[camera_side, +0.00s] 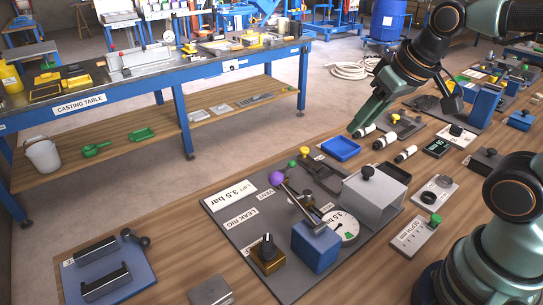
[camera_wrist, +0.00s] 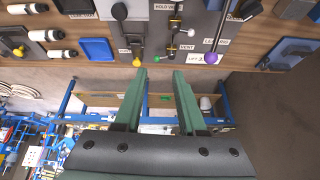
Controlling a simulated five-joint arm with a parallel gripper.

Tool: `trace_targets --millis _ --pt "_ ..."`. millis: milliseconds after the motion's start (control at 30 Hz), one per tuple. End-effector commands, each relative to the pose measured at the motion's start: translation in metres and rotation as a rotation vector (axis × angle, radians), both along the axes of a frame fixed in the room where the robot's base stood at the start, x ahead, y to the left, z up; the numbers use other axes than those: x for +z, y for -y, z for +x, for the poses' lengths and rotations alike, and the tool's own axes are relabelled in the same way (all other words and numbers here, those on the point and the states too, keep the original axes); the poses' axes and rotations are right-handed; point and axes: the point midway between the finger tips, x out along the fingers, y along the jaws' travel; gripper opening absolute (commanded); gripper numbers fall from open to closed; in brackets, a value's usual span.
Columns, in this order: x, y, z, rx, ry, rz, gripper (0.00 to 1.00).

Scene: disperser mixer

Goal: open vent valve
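The leak rig (camera_side: 245,215) is a grey panel on the wooden bench, with a VENT label (camera_side: 265,194) near its back edge. A lever with a green knob (camera_side: 291,164) stands near that label. A purple-knobbed lever (camera_side: 277,178) and a yellow knob (camera_side: 304,150) flank it. In the wrist view, the VENT label (camera_wrist: 187,47) lies beside a small valve handle (camera_wrist: 170,52), beyond my fingertips. I cannot tell for certain which handle is the vent valve. My gripper (camera_wrist: 161,74) is open and empty. In the side view, my gripper (camera_side: 358,128) is above the bench, right of the knobs and apart from them.
A blue tray (camera_side: 340,148) and several white-and-black cylinders (camera_side: 385,141) lie near my gripper. A grey box with a black knob (camera_side: 373,195), a gauge (camera_side: 346,230) and a blue block (camera_side: 316,246) crowd the rig. The casting table (camera_side: 90,100) stands across a floor gap.

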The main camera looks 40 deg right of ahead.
Motion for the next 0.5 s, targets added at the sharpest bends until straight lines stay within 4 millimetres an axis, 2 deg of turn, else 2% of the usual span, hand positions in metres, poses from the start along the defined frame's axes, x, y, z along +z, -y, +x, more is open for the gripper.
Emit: trace_targets --millis 267,500 --pt "-0.005 -0.002 0.054 -0.358 -0.098 0.165 0.41" --pt "-0.032 -0.004 0.109 -0.727 -0.177 0.297 0.41"
